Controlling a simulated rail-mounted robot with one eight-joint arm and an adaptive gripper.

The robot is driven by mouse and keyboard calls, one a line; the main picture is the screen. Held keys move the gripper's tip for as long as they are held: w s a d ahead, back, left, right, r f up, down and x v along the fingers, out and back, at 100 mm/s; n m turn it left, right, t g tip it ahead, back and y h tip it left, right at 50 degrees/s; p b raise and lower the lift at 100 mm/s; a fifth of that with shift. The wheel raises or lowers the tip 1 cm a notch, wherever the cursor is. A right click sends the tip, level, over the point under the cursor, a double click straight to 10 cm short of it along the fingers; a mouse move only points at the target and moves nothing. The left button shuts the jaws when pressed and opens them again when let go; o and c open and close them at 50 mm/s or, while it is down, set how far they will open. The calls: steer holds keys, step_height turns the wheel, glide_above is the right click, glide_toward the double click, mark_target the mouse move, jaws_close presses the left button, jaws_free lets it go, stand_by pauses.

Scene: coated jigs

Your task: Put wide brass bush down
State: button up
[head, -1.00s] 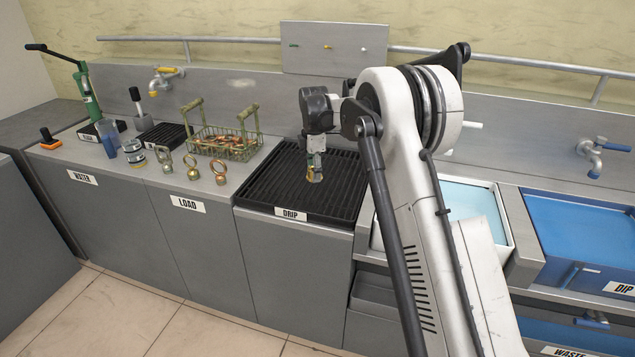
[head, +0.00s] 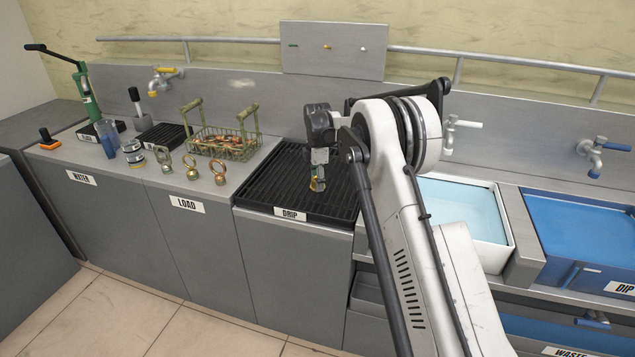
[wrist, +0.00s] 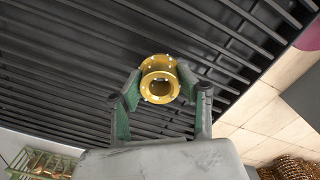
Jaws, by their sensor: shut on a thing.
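The wide brass bush (wrist: 159,78) is a short golden ring with flanged ends. It shows in the wrist view between the green-padded fingers of my gripper (wrist: 160,90), which is shut on it. In the head view my gripper (head: 317,182) points down over the black ribbed drip rack (head: 262,190), and the bush is only a small golden spot at the fingertips. The rack's dark slats (wrist: 60,70) lie behind the bush in the wrist view. I cannot tell whether the bush touches the slats.
A green wire basket (head: 222,146) of copper-coloured parts stands left of the rack. Several small ringed pieces (head: 191,168) stand on the load counter. A white-rimmed basin (head: 460,205) and a blue dip tank (head: 580,240) are at right. The rack around my gripper looks clear.

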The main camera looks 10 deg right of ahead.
steer(key=shift+f, duration=0.15)
steer(key=o, duration=1.3)
steer(key=shift+c, duration=0.2)
step_height(320, 180, up, 12)
steer(key=p, duration=0.1)
steer(key=s+r+m+t, duration=0.2)
steer(key=s+r+m, duration=0.2)
steer(key=s+r, duration=0.65)
steer(key=s+r+m+t, duration=0.1)
steer(key=s+r+m, duration=0.5)
steer(key=s, duration=0.8)
steer(key=s+f+m+t, duration=0.1)
steer(key=s+f+m, duration=0.1)
steer(key=s, duration=0.7)
steer(key=s+f+m+t, duration=0.1)
steer(key=s+f+m, duration=0.2)
steer(key=s, duration=0.6)
steer(key=s+f+m+t, duration=0.2)
steer(key=s+m, duration=0.1)
steer(key=s, duration=0.7)
steer(key=shift+f+m, duration=0.35)
steer(key=shift+m, duration=0.05)
